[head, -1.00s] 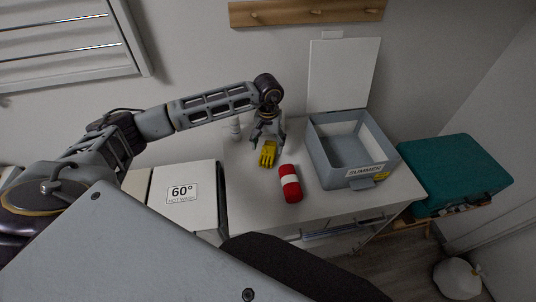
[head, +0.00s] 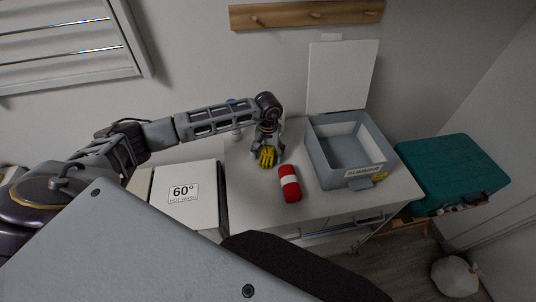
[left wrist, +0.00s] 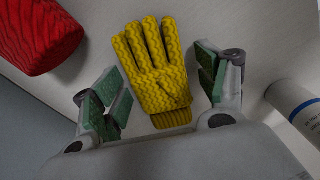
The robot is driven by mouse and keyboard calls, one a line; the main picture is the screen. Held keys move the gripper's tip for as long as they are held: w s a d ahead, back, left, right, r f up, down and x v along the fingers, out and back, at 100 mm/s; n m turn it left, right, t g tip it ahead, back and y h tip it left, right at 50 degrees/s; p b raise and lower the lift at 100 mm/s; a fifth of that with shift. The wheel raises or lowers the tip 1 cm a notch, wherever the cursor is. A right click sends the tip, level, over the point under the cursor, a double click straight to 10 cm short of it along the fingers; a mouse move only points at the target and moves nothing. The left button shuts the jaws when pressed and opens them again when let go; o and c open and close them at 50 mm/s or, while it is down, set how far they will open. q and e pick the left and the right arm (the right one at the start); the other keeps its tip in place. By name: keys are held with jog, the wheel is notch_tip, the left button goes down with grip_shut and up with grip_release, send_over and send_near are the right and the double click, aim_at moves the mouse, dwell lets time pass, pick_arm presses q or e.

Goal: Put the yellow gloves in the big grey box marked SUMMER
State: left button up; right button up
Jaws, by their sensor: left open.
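The yellow gloves (head: 266,159) lie on the white table top. The left wrist view shows the yellow gloves (left wrist: 158,68) with fingers pointing away and the cuff toward my palm. My left gripper (head: 267,148) is right over them, open. In the left wrist view its green-padded fingers (left wrist: 160,88) stand on either side of the gloves, with gaps to both. The grey box marked SUMMER (head: 322,167) stands to the right on the table, its white lid raised at the back. It looks empty. My right gripper is not in view.
A red roll with a white band (head: 289,184) lies just in front of the gloves, between them and the box. A white bottle with a blue label (left wrist: 297,104) stands close by. A teal case (head: 452,175) is right of the table.

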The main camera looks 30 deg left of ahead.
aim_at(268, 151)
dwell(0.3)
pick_arm(q)
jog(key=c, duration=1.2)
jog(key=shift+r, duration=0.1)
notch_tip(268, 151, up, 8)
jog(key=shift+f+b, duration=0.1)
jog(key=shift+b, duration=0.65)
jog(key=shift+r, duration=1)
